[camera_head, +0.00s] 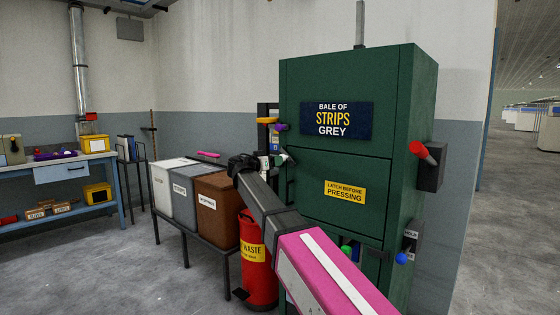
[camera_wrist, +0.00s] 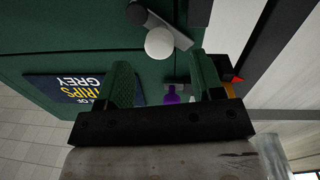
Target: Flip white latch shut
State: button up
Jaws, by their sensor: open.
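The white latch (camera_wrist: 159,43) shows in the wrist view as a round white knob beside a short grey bar on the green press front. My gripper (camera_wrist: 161,62) is open and empty, its two fingers spread left and right. The knob appears between and just beyond the fingertips; I cannot tell whether anything touches. In the head view my gripper (camera_head: 274,160) is at the left edge of the green press (camera_head: 330,160), and the white latch is largely hidden there behind or among the gripper parts.
Bins (camera_head: 215,205) and a red waste container (camera_head: 259,275) stand below left. The left floor is clear.

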aim_at(284, 157)
jog(key=shift+x, duration=2.2)
grip_shut()
